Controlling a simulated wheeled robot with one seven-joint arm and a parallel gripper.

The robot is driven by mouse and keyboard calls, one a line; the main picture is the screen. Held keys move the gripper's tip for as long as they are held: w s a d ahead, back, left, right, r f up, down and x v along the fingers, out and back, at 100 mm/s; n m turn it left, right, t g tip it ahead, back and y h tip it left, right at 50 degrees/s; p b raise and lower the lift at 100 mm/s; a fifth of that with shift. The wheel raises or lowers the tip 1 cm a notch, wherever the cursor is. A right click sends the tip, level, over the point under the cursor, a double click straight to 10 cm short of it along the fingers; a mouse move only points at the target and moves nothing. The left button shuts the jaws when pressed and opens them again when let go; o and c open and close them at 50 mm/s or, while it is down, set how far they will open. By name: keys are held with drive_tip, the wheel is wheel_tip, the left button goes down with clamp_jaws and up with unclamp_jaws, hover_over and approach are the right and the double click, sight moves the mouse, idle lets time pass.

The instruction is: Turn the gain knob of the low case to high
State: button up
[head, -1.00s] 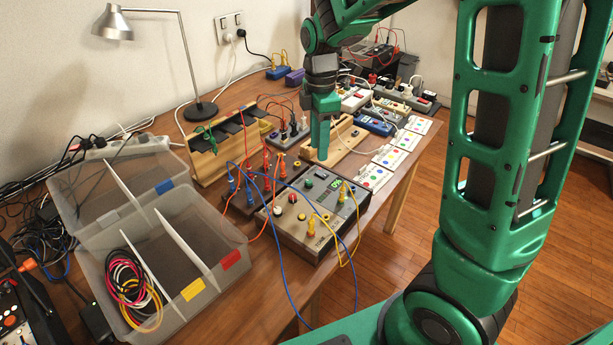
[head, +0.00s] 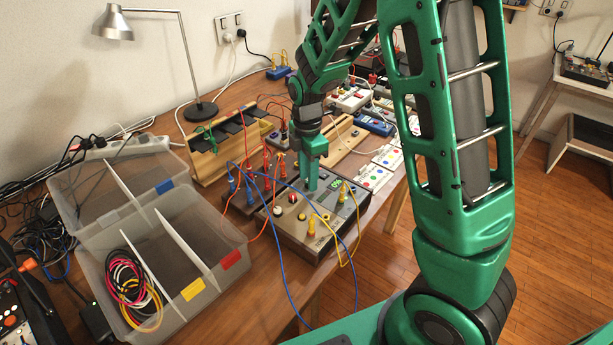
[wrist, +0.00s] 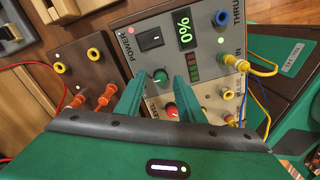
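The low grey case (head: 285,232) stands at the table's front edge in the head view. My gripper (head: 311,188) points down over the panel. In the wrist view my gripper (wrist: 160,76) is open, its fingers either side of a green knob (wrist: 160,76); I cannot tell whether they touch it. A red knob (wrist: 172,111) sits closer to the palm. The knob labels are partly hidden by the fingers.
Yellow plugs and a yellow cable (head: 350,215) stand on the case's right side. Blue and orange leads (head: 262,172) loop at its left. A divided plastic bin (head: 165,262) lies at left. A wooden holder (head: 345,150) lies behind the gripper.

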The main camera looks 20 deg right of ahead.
drive_tip(key=shift+f, duration=0.2)
clamp_jaws()
drive_tip(key=shift+m, duration=0.3)
